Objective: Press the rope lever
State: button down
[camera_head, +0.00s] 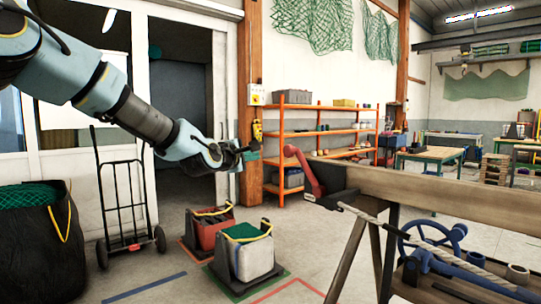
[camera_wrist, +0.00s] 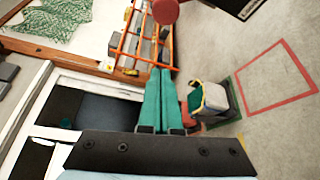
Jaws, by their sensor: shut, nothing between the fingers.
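The red rope lever (camera_head: 304,172) stands tilted up and to the left at the near end of a wooden beam (camera_head: 430,188), beside a black bracket (camera_head: 338,180). A rope (camera_head: 430,237) runs from near its base to the lower right. My gripper (camera_head: 254,151) is left of the lever's top, apart from it in the picture. In the wrist view my green fingers (camera_wrist: 159,72) are together with nothing between them. A round red end (camera_wrist: 166,11), seemingly the lever's knob, shows beyond the fingertips at the top edge. The rest of the lever is out of that view.
A blue handwheel (camera_head: 432,238) is under the beam, with trestle legs (camera_head: 349,258) below. Two bins, one red (camera_head: 213,230) and one grey (camera_head: 250,256), stand on the floor. A hand truck (camera_head: 122,205) and black net tub (camera_head: 42,250) are left. Orange shelves (camera_head: 322,135) stand behind.

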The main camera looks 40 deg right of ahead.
aim_at(288, 147)
jog(key=d+p, duration=0.5)
jog(key=d, duration=0.4)
jog(key=shift+s+d, duration=0.15)
jog(key=shift+d, duration=0.1)
jog(key=shift+f, duration=0.1)
jog(key=s+b, duration=0.1)
jog(key=b, duration=0.1)
jog(key=s+r+m+b, duration=0.1)
jog(key=b, duration=0.1)
jog(key=s+r+m+h+b, duration=0.1)
jog(key=b, duration=0.1)
jog(key=shift+s+r+t, duration=0.1)
jog(key=shift+s+t, duration=0.15)
jog(key=shift+t, duration=0.15)
jog(key=s+a+m+g+h+b, duration=0.1)
jog(key=s+m+g+h+b, duration=0.2)
jog(key=s+m+b, duration=1.3)
jog(key=shift+s+a+g+h+b, duration=0.15)
jog(key=shift+s+g+h+b, duration=0.95)
jog(key=shift+b, duration=3.3)
